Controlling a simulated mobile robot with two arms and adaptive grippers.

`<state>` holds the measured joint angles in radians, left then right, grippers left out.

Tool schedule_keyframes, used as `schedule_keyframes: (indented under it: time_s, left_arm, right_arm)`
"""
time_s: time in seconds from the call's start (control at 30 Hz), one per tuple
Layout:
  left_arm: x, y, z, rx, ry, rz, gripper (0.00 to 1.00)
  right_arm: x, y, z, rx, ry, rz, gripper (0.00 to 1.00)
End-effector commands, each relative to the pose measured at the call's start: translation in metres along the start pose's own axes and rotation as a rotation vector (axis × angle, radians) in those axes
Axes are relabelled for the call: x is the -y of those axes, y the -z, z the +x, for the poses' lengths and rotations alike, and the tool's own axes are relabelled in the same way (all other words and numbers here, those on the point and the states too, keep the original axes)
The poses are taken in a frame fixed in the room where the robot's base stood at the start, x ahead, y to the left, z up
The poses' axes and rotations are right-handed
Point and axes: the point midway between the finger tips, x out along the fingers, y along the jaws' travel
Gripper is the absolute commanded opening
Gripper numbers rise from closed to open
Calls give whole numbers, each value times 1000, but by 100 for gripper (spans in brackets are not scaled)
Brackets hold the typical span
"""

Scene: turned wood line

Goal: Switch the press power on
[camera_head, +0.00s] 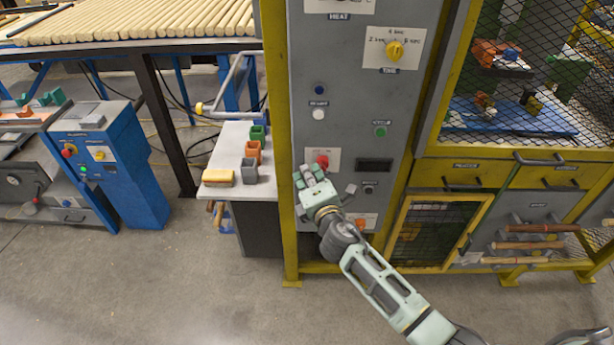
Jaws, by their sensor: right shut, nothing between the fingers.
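The grey press control panel (350,100) stands upright in a yellow frame in the middle of the view. It carries a yellow timer knob (394,50), a blue button (319,89), a white button (318,114), a green button (380,131), a red control (322,160) on a white plate, and a dark display (374,165). A small grey knob (351,188) sits below the display. I cannot read which control is the power. My right gripper (308,175) is shut and empty in front of the panel's lower left, just below the red control; contact cannot be told. My left gripper is out of view.
A side table with a yellow block (218,177) and coloured bins (252,152) stands left of the panel. A blue machine (105,150) is farther left. At right are a mesh cage and drawers with handles (540,158). The floor (180,290) in front is clear.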

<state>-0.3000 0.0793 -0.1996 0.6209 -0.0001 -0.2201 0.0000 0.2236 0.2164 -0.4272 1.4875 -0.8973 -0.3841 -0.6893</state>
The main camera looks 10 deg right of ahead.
Motion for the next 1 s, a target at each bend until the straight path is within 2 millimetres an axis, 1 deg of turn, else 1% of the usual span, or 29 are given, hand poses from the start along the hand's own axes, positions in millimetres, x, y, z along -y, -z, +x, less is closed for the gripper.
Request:
schedule_keyframes:
  time_s: [0.03, 0.43, 0.63, 1.0]
  left_arm:
    - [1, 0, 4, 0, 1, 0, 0]
    - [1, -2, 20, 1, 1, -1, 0]
    - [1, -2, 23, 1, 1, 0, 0]
    - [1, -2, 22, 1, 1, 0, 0]
  right_arm:
    - [1, 0, 0, 0, -5, 13, 0]
    - [-2, -2, -1, 1, -42, 120, 0]
    - [-5, -3, -1, 1, -52, 150, 0]
    - [-6, -4, -1, 1, -53, 151, 0]
